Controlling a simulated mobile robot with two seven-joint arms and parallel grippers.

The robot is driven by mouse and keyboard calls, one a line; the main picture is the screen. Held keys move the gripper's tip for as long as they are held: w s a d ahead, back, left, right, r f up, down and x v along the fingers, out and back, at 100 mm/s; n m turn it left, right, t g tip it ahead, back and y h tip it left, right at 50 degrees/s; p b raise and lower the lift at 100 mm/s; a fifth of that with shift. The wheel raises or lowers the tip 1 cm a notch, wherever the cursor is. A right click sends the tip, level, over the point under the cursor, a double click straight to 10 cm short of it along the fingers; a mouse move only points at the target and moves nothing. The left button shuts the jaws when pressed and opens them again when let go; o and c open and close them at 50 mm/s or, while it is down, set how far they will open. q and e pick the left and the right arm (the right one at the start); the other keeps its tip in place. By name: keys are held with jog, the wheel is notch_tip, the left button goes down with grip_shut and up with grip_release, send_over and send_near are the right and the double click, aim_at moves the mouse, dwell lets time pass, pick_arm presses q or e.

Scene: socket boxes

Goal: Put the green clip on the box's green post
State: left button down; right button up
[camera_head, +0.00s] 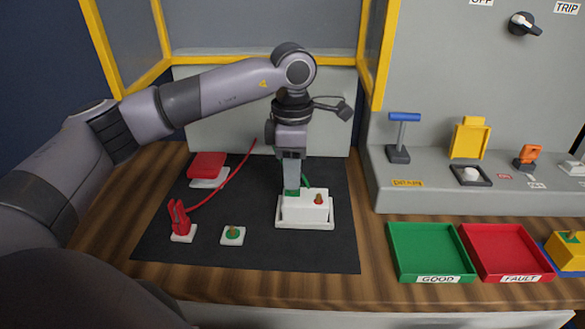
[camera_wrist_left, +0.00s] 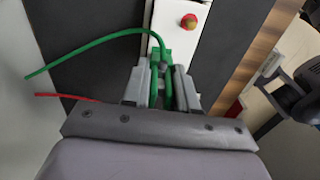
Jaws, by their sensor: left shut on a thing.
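My left gripper (camera_head: 292,186) points down over the left half of the white box (camera_head: 302,223) and is shut on the green clip (camera_head: 291,193). In the left wrist view the green clip (camera_wrist_left: 162,58) sits between the two fingers (camera_wrist_left: 161,88), its jaws toward the box top. A green lead runs from it to the left. The box's red post (camera_head: 318,199) stands bare on the right half; it also shows in the left wrist view (camera_wrist_left: 188,21). The green post is hidden behind the clip and fingers, so I cannot tell whether the clip touches it. My right gripper is not in view.
On the dark mat (camera_head: 275,257) stand a red clip (camera_head: 179,217) on a white base, a small base with a green-ringed post (camera_head: 233,233), and a red-topped block (camera_head: 207,166). Green (camera_head: 432,252) and red (camera_head: 507,252) trays lie right. The front mat is clear.

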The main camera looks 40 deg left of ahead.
pick_arm(q)
jog(key=shift+f, duration=0.3)
jog(key=c, duration=0.8)
grip_release()
jog(key=shift+r, duration=0.1)
notch_tip(320, 180, up, 6)
jog(key=shift+r, duration=0.5)
